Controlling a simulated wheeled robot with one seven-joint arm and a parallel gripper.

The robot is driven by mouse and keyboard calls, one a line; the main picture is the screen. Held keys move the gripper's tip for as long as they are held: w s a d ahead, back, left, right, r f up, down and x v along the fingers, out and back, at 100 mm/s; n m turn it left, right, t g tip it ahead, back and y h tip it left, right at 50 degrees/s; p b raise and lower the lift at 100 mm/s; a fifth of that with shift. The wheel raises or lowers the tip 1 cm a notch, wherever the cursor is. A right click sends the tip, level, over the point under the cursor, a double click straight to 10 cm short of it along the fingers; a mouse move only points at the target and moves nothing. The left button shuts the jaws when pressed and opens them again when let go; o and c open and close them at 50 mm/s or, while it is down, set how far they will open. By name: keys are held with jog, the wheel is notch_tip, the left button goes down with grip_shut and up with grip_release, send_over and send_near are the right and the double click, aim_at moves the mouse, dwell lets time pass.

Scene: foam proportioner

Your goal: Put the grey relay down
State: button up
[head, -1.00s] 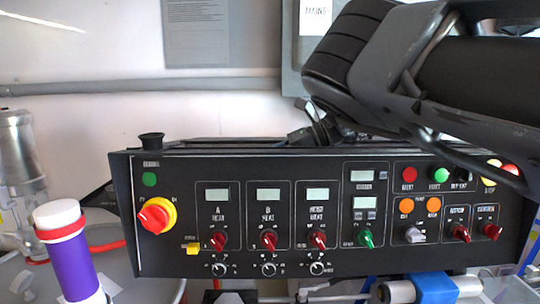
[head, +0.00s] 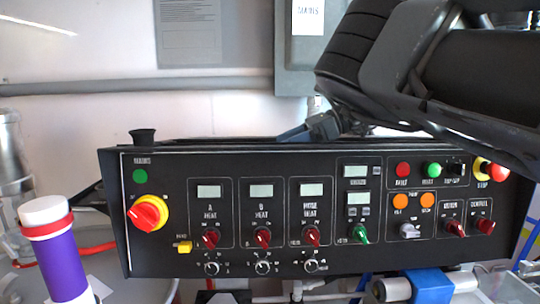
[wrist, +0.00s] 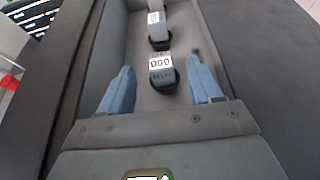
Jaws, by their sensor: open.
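In the wrist view a grey relay (wrist: 161,68) with a white label stands in a dark round socket inside a long grey recess. My gripper (wrist: 160,80) is open, with one blue finger on each side of this relay and a visible gap on both sides. A second grey relay (wrist: 156,27) stands farther along the same recess. In the head view my gripper (head: 296,134) is at the top rear edge of the black control panel. The panel hides the relays there.
The black control panel (head: 120,220) with knobs, displays and buttons stands in front of my gripper. A grey box (head: 290,50) is on the wall behind. A purple cylinder with a white top (head: 60,262) stands at the lower left.

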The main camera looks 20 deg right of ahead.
jog(key=shift+b+v, duration=0.3)
jog(key=shift+v, duration=2.35)
